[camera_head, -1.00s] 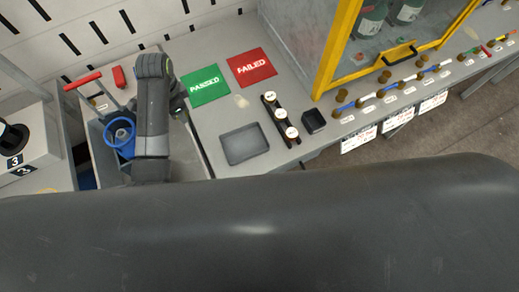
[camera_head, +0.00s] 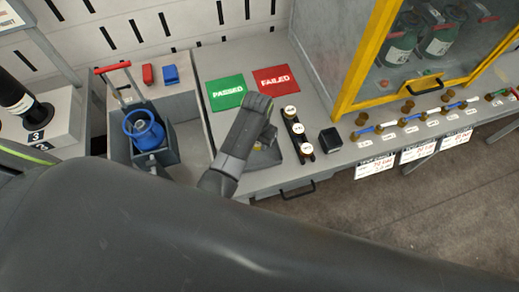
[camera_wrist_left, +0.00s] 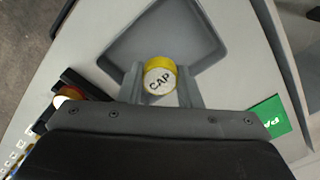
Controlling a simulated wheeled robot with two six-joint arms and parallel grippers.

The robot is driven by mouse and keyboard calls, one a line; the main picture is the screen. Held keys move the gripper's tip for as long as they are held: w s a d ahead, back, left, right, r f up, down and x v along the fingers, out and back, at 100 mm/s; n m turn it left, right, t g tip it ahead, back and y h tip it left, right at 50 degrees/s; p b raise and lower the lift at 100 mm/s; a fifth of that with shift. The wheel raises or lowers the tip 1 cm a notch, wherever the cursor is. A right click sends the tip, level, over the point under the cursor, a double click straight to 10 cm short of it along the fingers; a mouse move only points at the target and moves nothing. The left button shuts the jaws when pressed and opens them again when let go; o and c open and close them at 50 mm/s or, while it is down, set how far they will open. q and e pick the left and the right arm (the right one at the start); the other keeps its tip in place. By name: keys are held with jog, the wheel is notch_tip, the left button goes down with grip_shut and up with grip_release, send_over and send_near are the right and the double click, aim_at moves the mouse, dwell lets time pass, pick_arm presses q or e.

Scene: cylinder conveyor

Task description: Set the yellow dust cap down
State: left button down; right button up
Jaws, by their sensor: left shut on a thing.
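The yellow dust cap (camera_wrist_left: 160,77), with a white top marked CAP, is between the two fingers of my left gripper (camera_wrist_left: 161,86) in the left wrist view. The gripper is shut on it. The shallow grey tray (camera_wrist_left: 130,38) lies just beyond and under the cap in this view; whether the cap touches it I cannot tell. In the head view my left gripper (camera_head: 262,147) is over the tray (camera_head: 272,159), and my arm hides much of the tray and nearly all of the cap. My right gripper is not in view.
Green PASSED (camera_head: 226,92) and red FAILED (camera_head: 276,79) mats lie behind the arm. A dark rack with white-topped pieces (camera_head: 298,134) and a small black box (camera_head: 330,140) stand right of the tray. A blue ringed fixture (camera_head: 144,131) stands left.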

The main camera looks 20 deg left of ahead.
aim_at(258, 155)
pick_arm(q)
jog(key=shift+f, duration=2.55)
jog(key=shift+f, duration=0.2)
jog(key=c, duration=1)
grip_release()
jog(key=shift+c, duration=0.2)
notch_tip(258, 155, up, 12)
jog(key=shift+r, duration=0.25)
